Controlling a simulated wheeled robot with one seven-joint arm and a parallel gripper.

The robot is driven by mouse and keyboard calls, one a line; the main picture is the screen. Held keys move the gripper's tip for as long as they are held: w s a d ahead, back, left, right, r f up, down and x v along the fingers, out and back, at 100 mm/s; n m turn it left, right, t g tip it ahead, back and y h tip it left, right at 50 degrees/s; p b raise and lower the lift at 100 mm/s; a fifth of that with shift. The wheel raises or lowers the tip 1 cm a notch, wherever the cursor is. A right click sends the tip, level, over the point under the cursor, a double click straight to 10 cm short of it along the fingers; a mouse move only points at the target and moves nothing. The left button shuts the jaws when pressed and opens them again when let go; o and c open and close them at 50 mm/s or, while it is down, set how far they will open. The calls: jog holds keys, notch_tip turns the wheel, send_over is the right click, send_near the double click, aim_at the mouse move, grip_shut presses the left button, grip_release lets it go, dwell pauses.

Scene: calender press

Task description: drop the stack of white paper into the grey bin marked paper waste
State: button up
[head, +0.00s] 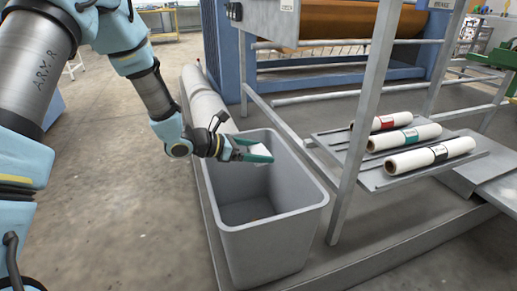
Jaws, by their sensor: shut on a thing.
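The grey bin (279,223) stands in the middle of the head view, open at the top, and the part of its inside that I see looks empty. My gripper (262,153) is over the far part of the bin's opening, with its green fingers shut on a small stack of white paper (260,149). The fingers hide part of the stack. I cannot make out any marking on the bin from here.
A grey metal post (358,130) rises just right of the bin. Beyond it, a shelf (375,178) holds several white rolls (430,155). A long white roll (203,100) lies behind the bin. The concrete floor (130,220) to the left is clear.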

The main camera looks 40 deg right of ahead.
notch_tip(320, 180, down, 2)
jog(key=shift+f+b, duration=0.1)
jog(key=shift+b, duration=0.35)
jog(key=o, duration=1)
jog(key=shift+c, duration=0.2)
jog(key=shift+a, duration=0.15)
jog(key=p+v, duration=0.2)
jog(key=v, duration=0.8)
jog(key=shift+a, duration=0.25)
jog(key=shift+w+a+r, duration=0.1)
jog(key=shift+w+r, duration=0.05)
jog(key=shift+r, duration=0.05)
